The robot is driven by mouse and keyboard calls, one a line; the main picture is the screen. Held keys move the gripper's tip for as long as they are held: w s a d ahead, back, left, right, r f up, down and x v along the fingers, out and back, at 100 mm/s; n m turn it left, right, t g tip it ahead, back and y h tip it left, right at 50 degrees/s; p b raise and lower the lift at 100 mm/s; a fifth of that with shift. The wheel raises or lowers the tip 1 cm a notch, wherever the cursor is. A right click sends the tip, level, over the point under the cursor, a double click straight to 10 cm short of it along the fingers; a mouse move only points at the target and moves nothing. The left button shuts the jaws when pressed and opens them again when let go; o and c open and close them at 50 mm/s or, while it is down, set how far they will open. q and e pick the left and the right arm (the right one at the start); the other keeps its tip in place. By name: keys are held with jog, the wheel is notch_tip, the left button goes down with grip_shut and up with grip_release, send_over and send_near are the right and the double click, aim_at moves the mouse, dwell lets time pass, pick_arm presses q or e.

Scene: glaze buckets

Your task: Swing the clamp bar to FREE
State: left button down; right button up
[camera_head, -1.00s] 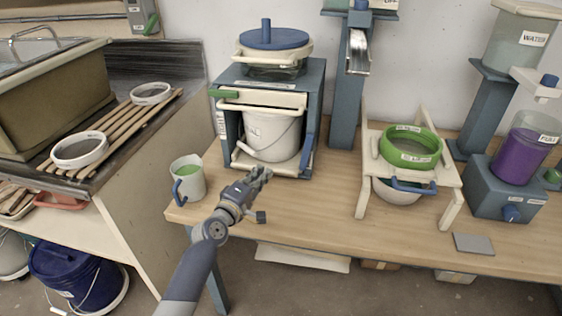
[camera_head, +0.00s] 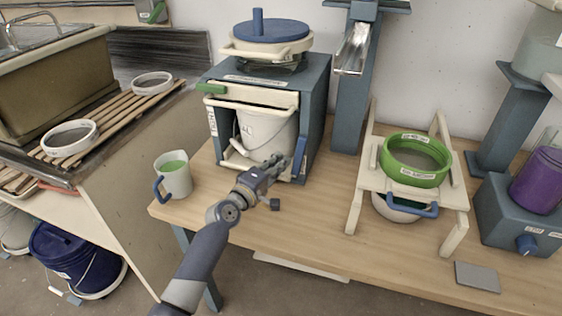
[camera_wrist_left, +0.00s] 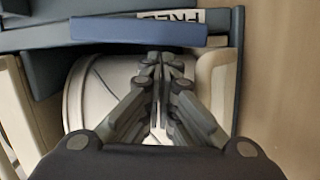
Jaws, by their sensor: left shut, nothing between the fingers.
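The blue-framed machine (camera_head: 313,90) stands at the back of the bench with a white bucket (camera_head: 262,130) inside. A blue bar (camera_head: 300,155) runs along its right front post, and it crosses the top of the left wrist view (camera_wrist_left: 135,31). A FREE label (camera_wrist_left: 180,15) shows partly behind this bar. The bar appears to be the clamp bar; its pivot is not clear. My left gripper (camera_head: 284,163) is shut and empty in front of the bucket's lower right, close to the bar. I cannot tell whether it touches. My right gripper is not in view.
Cream bars (camera_head: 250,104) cross the machine's front, with a green tab (camera_head: 211,88) at upper left. A mug (camera_head: 174,176) of green glaze stands at the left. A stand with a green sieve (camera_head: 415,160) is at the right. Bench between them is clear.

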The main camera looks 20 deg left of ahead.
pick_arm(q)
jog(key=shift+d+f, duration=0.2)
jog(key=shift+d, duration=0.05)
jog(key=shift+w+a, duration=0.1)
jog(key=shift+a, duration=0.05)
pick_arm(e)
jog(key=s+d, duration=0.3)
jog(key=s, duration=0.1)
pick_arm(q)
jog(key=shift+a+f, duration=0.1)
jog(key=shift+d+f+n+b, duration=0.2)
jog(key=shift+d+n+b, duration=0.1)
jog(key=shift+d, duration=0.15)
jog(key=shift+d+f+n+b, duration=0.2)
jog(key=shift+d+n+b, duration=0.1)
jog(key=shift+d, duration=0.15)
jog(key=shift+d+n, duration=0.15)
jog(key=shift+n, duration=0.15)
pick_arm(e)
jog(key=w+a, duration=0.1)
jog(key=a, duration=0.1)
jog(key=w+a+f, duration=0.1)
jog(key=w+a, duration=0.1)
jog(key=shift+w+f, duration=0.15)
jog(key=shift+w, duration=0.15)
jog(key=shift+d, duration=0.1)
